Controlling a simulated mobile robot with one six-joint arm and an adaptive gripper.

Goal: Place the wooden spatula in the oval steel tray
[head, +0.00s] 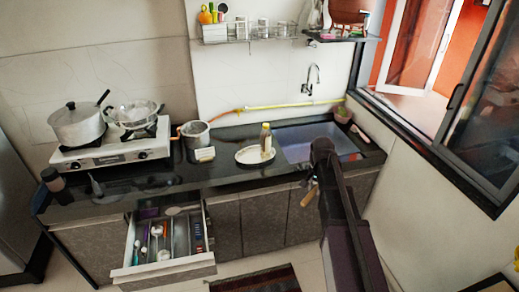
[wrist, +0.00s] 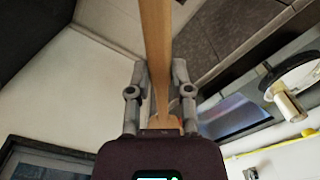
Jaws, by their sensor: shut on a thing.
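The wooden spatula (wrist: 155,40) runs lengthwise through the wrist view, between the two grey fingers of my gripper (wrist: 158,80), which is shut on it. In the head view my gripper (head: 308,180) is in front of the counter, below and left of the sink, with a short piece of the spatula (head: 310,197) showing under it. The oval steel tray (head: 243,156) lies on the dark counter left of the sink, apart from the spatula. A bottle (head: 266,138) stands at the tray's right side. The tray (wrist: 300,75) also shows at the right of the wrist view.
The sink (head: 305,137) is right of the tray. A steel pot (head: 195,133) and a stove (head: 110,150) are farther left. An open drawer (head: 165,245) with utensils juts out at lower left. Counter left of the tray is partly clear.

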